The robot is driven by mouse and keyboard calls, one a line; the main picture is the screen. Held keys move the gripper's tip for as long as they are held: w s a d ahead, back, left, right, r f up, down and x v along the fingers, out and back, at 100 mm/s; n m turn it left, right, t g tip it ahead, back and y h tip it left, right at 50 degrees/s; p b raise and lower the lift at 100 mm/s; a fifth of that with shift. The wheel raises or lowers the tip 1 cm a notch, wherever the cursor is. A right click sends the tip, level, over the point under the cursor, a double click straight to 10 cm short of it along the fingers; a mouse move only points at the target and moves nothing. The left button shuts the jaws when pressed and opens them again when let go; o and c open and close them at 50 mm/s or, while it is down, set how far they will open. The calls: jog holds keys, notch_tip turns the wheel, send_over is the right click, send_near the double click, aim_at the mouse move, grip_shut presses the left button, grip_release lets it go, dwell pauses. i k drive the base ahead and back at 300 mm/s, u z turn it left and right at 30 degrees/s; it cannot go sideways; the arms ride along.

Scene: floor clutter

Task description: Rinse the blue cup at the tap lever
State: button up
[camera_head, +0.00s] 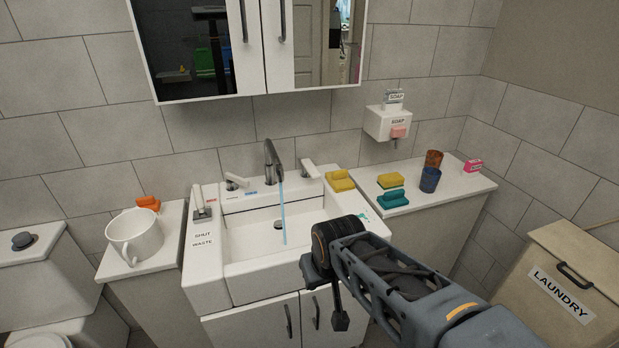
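The blue cup (430,179) stands upright on the white counter right of the sink, just in front of a rust-brown cup. The tap (272,160) has a lever on each side, a left lever (236,181) and a right lever (310,169). A thin blue stream of water runs from the spout into the sink basin (240,243). My arm reaches in from the lower right. What seems to be my gripper (340,320) hangs in front of the sink cabinet, well away from the cup. Its fingers are too small and dark to read.
The rust-brown cup (433,159), yellow sponge (390,181), teal sponge (392,198) and pink box (473,166) share the right counter. Another yellow sponge (340,181) lies by the sink's right corner. A white mug (135,236) stands left. A laundry bin (570,280) stands right.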

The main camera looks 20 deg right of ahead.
aim_at(308, 165)
jog(key=u, duration=0.75)
jog(key=k, duration=0.45)
jog(key=z, duration=0.4)
jog(key=i, duration=0.9)
jog(key=u, duration=0.05)
